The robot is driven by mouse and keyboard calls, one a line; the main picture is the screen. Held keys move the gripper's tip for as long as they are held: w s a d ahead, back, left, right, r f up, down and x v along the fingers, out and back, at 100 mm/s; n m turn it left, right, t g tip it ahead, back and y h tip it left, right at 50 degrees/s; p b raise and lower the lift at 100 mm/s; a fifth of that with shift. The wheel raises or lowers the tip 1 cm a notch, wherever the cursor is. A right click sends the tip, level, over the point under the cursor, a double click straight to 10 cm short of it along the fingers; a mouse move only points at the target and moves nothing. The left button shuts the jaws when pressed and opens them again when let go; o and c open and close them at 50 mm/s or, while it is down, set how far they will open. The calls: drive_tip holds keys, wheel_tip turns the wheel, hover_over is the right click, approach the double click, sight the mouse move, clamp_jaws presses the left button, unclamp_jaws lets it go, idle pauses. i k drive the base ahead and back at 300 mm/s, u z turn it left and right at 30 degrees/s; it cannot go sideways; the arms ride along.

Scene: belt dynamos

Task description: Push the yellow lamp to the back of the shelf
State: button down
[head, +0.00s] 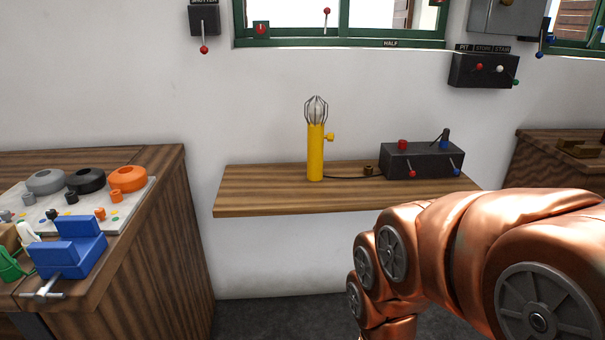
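The yellow lamp (316,152) stands upright on the wooden shelf (255,197) against the white wall. It has a wire cage around a bulb on top and a small yellow knob on its right side. A dark cable runs from its base area to the right. My copper-coloured arm fills the lower right of the head view, below and in front of the shelf. My gripper is not visible in this view.
A black box (428,162) with red and blue levers stands on the shelf right of the lamp. The shelf's left part is bare. A wooden bench (160,215) with a blue vise (70,250) stands at left. Another wooden bench (540,150) stands at right.

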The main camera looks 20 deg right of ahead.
sight(315, 127)
drive_tip(key=k, duration=1.15)
drive_tip(key=z, duration=0.2)
drive_tip(key=i, duration=0.85)
drive_tip(key=u, duration=0.7)
drive_tip(key=i, duration=0.9)
drive_tip(key=u, duration=0.9)
